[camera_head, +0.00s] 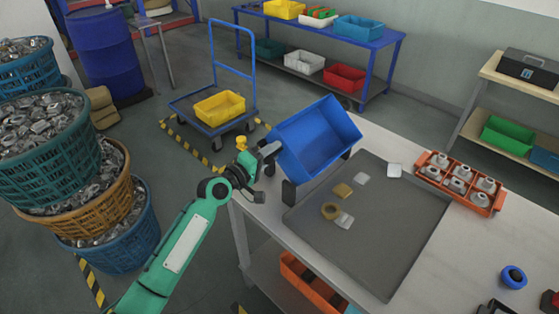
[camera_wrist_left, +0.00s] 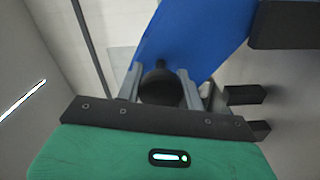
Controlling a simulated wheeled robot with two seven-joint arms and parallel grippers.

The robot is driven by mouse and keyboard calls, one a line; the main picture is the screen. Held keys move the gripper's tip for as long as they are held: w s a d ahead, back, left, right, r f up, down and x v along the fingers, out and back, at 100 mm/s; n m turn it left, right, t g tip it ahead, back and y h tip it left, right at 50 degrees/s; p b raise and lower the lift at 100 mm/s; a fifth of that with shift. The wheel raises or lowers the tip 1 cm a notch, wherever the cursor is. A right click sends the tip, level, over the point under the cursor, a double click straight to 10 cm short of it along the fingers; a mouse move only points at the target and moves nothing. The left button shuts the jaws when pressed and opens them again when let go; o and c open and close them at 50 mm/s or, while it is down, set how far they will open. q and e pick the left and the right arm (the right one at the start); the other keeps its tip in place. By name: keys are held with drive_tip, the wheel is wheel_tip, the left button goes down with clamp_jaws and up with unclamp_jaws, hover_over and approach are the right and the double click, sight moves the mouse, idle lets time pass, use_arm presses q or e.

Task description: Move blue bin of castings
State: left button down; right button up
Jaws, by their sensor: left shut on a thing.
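The blue bin (camera_head: 318,138) is tilted on its side above the left edge of the table, its open side facing the camera. Its visible inside looks empty. My left gripper (camera_head: 268,152) is shut on the bin at its left side. In the left wrist view the bin (camera_wrist_left: 195,35) rises beyond the gripper's fingers (camera_wrist_left: 161,84), with a dark rounded part between them. My right gripper does not show.
An orange tray of castings (camera_head: 460,181) stands at the table's right side. Large baskets of metal parts (camera_head: 48,145) stack at the left. A blue cart with a yellow bin (camera_head: 220,108) and a blue rack (camera_head: 320,35) stand behind. The mat's front part is clear.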

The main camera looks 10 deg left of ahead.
use_arm(q)
drive_tip(key=w+a+f+n+b, duration=0.3)
drive_tip(key=a+f+n, duration=0.1)
drive_tip(key=n, duration=0.3)
drive_tip(key=shift+w+a+f, duration=0.15)
drive_tip(key=shift+a+f, duration=0.15)
drive_tip(key=shift+f, duration=0.4)
drive_tip(key=c, duration=0.9)
unclamp_jaws()
